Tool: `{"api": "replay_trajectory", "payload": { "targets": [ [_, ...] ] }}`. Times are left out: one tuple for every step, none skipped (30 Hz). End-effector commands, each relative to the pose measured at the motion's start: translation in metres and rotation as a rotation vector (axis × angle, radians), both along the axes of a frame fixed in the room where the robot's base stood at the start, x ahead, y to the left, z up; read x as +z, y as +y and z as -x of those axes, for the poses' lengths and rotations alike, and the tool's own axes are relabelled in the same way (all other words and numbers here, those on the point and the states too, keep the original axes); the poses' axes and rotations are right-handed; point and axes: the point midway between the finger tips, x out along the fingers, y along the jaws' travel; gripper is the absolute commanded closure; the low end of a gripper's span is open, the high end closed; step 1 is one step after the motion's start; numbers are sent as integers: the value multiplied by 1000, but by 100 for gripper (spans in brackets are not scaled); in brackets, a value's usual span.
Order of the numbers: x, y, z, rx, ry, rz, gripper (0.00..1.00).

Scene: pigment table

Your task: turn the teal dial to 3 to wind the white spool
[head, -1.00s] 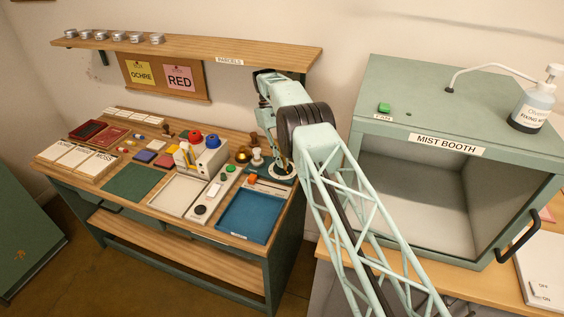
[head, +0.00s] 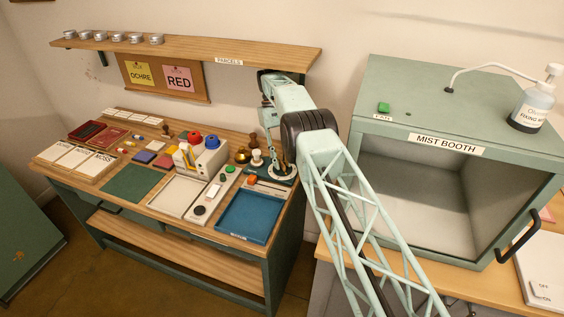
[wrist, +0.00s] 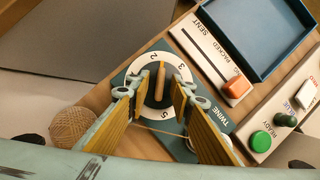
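The dial (wrist: 138,62) shows in the wrist view as a white numbered ring on a teal plate, with a dark hub. The figures 2, 3 and 5 can be read; other parts of the ring are hidden by my fingers. A tan upright grip (wrist: 160,82) stands at its centre, between the 2 and the 3 in the picture. My gripper (wrist: 160,84) is over the dial, its fingers on either side of the grip with gaps showing. In the head view my gripper (head: 287,166) is at the bench's right end. A white, spool-like piece (head: 256,156) stands left of it.
A ball of twine (wrist: 72,127) lies beside the dial, with a thread crossing below the hub. A slider panel (wrist: 210,62) with an orange knob and a blue tray (wrist: 250,35) are close by. The mist booth (head: 420,90) stands to the right.

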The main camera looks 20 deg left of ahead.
Motion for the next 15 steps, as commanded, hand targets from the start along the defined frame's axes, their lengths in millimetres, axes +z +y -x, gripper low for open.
{"api": "replay_trajectory", "payload": {
  "targets": [
    [0,0,0,0,0,0,79],
    [0,0,0,0,0,0,79],
    [0,0,0,0,0,0,79],
    [0,0,0,0,0,0,79],
    [0,0,0,0,-1,-1,79],
    [0,0,0,0,-1,-1,79],
    [0,0,0,1,0,-1,79],
    [0,0,0,1,-1,0,79],
    [0,0,0,3,-1,-1,79],
    [0,0,0,5,0,0,79],
    [0,0,0,9,0,0,79],
    [1,0,0,14,0,0,79],
    [1,0,0,18,0,0,79],
    [1,0,0,24,0,0,79],
    [1,0,0,33,0,0,79]
  ]
}}
